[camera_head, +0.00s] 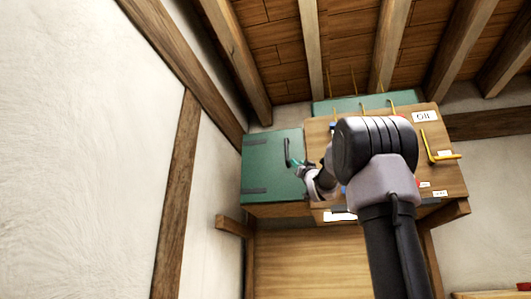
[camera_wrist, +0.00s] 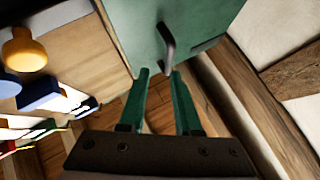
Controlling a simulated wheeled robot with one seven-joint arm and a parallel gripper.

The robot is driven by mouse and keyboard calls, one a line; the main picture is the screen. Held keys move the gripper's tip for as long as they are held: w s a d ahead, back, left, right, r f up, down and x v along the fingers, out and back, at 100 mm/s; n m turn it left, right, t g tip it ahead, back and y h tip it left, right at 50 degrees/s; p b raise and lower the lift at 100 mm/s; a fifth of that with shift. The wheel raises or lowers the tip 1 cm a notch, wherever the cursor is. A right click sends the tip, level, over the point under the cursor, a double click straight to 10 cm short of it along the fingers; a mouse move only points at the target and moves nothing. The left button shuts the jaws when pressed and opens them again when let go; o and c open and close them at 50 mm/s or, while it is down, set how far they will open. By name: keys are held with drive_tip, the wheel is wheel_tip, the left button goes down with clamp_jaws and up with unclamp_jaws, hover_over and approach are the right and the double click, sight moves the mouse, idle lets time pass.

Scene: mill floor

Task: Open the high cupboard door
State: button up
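The green cupboard door (camera_head: 262,165) is high up on the left of a wooden board, with dark hinge straps on its left side. It looks shut in the head view. Its dark bar handle (camera_head: 287,152) is near the right edge; the door (camera_wrist: 200,22) and handle (camera_wrist: 168,42) also show in the wrist view. My gripper (camera_head: 298,165) is in front of the door beside the handle. In the wrist view its two green fingers (camera_wrist: 160,73) are apart with nothing between them, and the handle appears just beyond the tips. Whether they touch it is unclear.
The wooden board (camera_head: 440,150) right of the door carries labels and a yellow bracket (camera_head: 440,157). A yellow knob (camera_wrist: 24,50) and a blue one (camera_wrist: 38,92) stick out near my gripper. A plaster wall (camera_head: 80,150) with timber posts stands left; ceiling beams run above.

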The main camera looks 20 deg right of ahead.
sight(287, 150)
drive_tip(key=shift+n+t+y, duration=0.4)
drive_tip(key=shift+n+y, duration=0.3)
drive_tip(key=shift+y, duration=0.2)
drive_tip(key=x, duration=0.8)
drive_tip(key=a+x, duration=0.1)
drive_tip(key=x, duration=0.3)
drive_tip(key=shift+s+r, duration=0.15)
drive_tip(key=shift+r, duration=0.2)
clamp_jaws()
drive_tip(key=shift+d, duration=0.1)
